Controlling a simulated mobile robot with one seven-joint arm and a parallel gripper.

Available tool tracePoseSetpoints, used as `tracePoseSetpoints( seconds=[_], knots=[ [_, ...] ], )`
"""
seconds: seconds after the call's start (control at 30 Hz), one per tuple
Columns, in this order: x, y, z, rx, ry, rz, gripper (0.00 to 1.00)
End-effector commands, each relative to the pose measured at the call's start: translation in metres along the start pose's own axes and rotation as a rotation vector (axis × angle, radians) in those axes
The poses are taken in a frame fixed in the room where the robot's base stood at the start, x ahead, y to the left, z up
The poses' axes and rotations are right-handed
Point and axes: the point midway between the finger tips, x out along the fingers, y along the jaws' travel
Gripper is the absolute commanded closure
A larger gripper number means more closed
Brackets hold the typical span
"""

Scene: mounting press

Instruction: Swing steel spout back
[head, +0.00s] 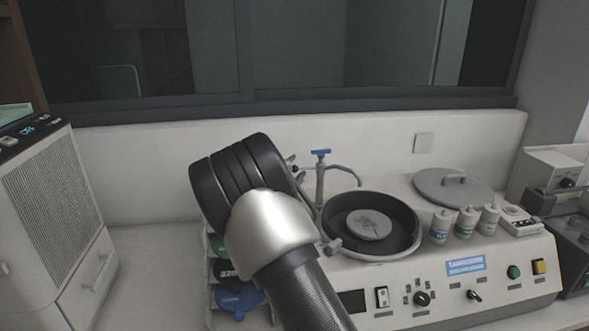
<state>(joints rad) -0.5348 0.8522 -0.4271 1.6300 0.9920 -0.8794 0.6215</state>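The steel spout (345,169) is a thin curved tube with a blue-handled tap (320,153) on its upright post. In the head view it arches to the right from the post, and its tip hangs over the back rim of the round black bowl (406,232) of the polishing machine. My arm's black wrist and silver joint fill the middle of the view, left of the post. Small dark parts of my gripper (293,166) show just past the wrist, close to the post's left side. The fingers are mostly hidden, so contact and opening cannot be told.
A grey disc (369,224) lies in the bowl. A round lid (453,186) and several bottles (465,222) stand to the right. The control panel (445,293) is in front. A grey machine (60,210) stands at left, with bare counter (150,270) beside it.

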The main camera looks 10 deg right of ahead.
Motion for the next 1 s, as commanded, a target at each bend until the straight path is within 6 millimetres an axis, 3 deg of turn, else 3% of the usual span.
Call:
tracePoseSetpoints(
  seconds=[0.17,0.4,1.0],
  knots=[
    [0.000,0.000,0.000,0.000,0.000,0.000,0.63],
    [0.000,0.000,0.000,0.000,0.000,0.000,1.00],
    [-0.009,0.010,-0.001,0.002,-0.094,-0.070,1.00]
  ],
)
